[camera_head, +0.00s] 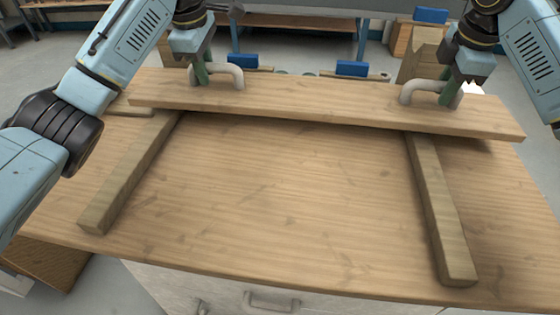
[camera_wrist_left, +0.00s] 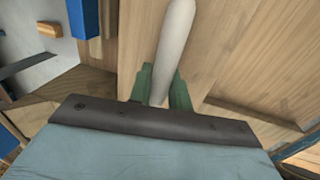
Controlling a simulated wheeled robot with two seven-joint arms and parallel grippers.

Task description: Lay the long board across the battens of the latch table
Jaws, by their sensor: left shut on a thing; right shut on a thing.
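The long board (camera_head: 310,103) is a light wooden plank with a pale handle near each end. It lies crosswise over the far ends of the two battens (camera_head: 130,175) (camera_head: 440,215) on the latch table (camera_head: 280,200). Whether it touches both battens or hovers just above them I cannot tell. My left gripper (camera_head: 203,78) is shut on the left handle (camera_head: 232,76). In the left wrist view its green fingers (camera_wrist_left: 160,88) close around the pale handle bar (camera_wrist_left: 175,45). My right gripper (camera_head: 447,97) is shut on the right handle (camera_head: 412,91).
The table top between the battens and towards the front edge is clear. Drawers with a handle (camera_head: 270,302) sit below the front edge. Behind the table are blue blocks (camera_head: 352,68), a wooden box (camera_head: 425,52) and a bench.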

